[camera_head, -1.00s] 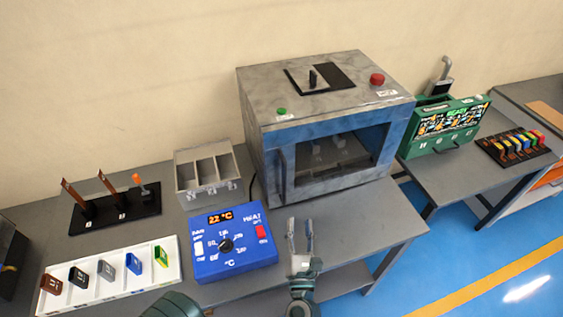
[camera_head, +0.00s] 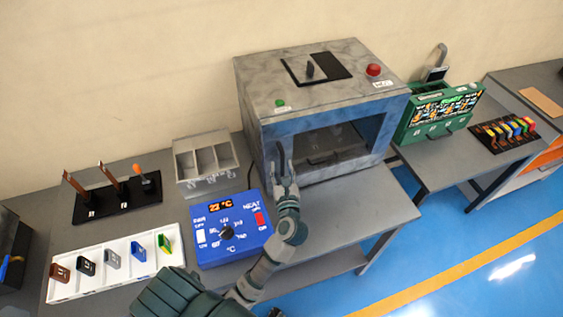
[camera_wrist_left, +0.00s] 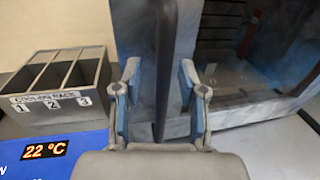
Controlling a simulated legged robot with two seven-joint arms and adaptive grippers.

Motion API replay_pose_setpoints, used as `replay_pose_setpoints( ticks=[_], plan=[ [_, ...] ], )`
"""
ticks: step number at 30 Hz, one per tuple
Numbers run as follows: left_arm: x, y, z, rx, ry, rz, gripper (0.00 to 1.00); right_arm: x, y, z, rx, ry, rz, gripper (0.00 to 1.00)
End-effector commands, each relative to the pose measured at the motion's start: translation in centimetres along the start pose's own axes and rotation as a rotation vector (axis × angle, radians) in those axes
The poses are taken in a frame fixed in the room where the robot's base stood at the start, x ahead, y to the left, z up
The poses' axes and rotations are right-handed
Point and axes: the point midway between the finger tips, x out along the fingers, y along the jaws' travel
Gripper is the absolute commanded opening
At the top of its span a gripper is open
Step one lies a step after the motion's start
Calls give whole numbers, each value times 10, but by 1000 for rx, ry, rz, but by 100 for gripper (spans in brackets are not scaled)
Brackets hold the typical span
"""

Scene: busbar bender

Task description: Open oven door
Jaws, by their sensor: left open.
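The oven (camera_head: 318,110) is a grey box with a blue-framed front and a dark window, and its door is closed. A dark vertical handle bar (camera_wrist_left: 165,65) runs along the left side of the oven door in the left wrist view. My left gripper (camera_head: 284,165) is at the left part of the oven front. In the left wrist view my left gripper (camera_wrist_left: 160,95) is open, with one finger on each side of the handle bar. I cannot tell whether the fingers touch it. My right gripper is not in view.
A blue heat controller (camera_head: 230,228) reading 22 °C stands left of the gripper, with a grey cooling rack (camera_head: 205,165) behind it. A white tray (camera_head: 118,262) and black stand (camera_head: 115,205) are further left. A green machine (camera_head: 440,112) is right.

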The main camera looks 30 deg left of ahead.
Motion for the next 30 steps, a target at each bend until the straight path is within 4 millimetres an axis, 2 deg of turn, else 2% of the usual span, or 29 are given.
replay_pose_setpoints(
  ticks=[5,14,15,19,20,30],
  plan=[
    [15,-2,1,1,-2,-2,41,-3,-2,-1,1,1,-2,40],
    [17,-2,0,2,-1,-1,41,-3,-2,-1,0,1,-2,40],
    [18,-2,0,1,-1,-1,36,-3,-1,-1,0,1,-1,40],
    [18,-2,0,1,-1,-1,4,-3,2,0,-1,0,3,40],
    [18,-1,0,1,0,-1,0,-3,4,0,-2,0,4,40],
    [18,-2,0,1,0,2,0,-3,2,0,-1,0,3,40]
  ],
)
